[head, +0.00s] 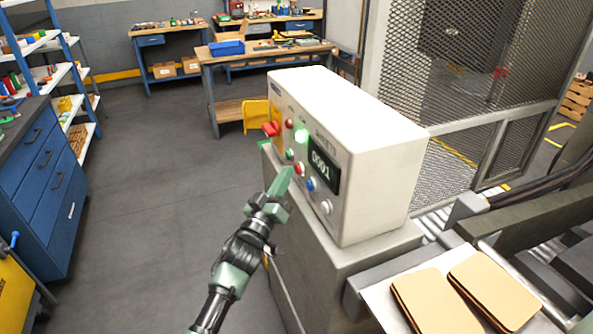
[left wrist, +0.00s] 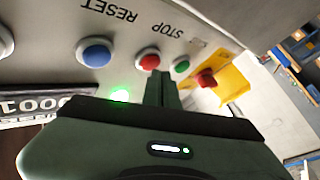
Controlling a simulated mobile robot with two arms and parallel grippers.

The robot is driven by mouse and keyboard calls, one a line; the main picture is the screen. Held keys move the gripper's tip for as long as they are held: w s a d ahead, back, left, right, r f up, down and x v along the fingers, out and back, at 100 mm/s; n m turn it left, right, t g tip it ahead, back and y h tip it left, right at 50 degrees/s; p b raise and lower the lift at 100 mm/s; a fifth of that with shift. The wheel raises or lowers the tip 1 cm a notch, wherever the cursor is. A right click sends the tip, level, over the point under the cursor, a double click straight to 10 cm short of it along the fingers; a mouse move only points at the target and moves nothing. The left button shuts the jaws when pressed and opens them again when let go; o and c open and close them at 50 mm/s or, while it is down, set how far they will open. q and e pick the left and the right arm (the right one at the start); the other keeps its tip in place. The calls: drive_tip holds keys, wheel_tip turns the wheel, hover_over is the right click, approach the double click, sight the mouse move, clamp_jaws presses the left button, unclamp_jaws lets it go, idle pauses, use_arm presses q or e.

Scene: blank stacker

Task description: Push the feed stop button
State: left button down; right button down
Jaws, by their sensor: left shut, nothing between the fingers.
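The white control box (head: 345,140) has a column of buttons on its front face. The red button (head: 300,169) sits between a green button (head: 289,154) and a blue button (head: 311,184). In the left wrist view this red button (left wrist: 148,58) has the label STOP by it, upside down. My left gripper (head: 287,172) is shut and empty, with its fingertips at the red button. In the left wrist view the closed fingers (left wrist: 161,78) end just beside and below the red button. I cannot tell whether they touch it. My right gripper is out of view.
A red mushroom button (head: 270,129) on a yellow plate, a lit green lamp (head: 301,136) and a display (head: 323,165) reading 0001 are close by. Brown blanks (head: 435,300) lie at the lower right. A blue drawer cabinet (head: 45,175) stands left; the floor between is clear.

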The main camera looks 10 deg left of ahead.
use_arm(q)
drive_tip(key=shift+w+d, duration=0.3)
drive_tip(key=shift+d, duration=0.15)
idle(0.8)
drive_tip(key=shift+a, duration=0.1)
drive_tip(key=shift+s+a+p, duration=0.3)
drive_tip(key=shift+s+a, duration=0.25)
drive_tip(key=shift+a, duration=0.1)
drive_tip(key=shift+a, duration=0.1)
drive_tip(key=s+a+p, duration=0.1)
drive_tip(key=a, duration=0.1)
drive_tip(key=s+a+p, duration=0.1)
drive_tip(key=a, duration=0.1)
drive_tip(key=shift+s, duration=0.4)
idle(0.5)
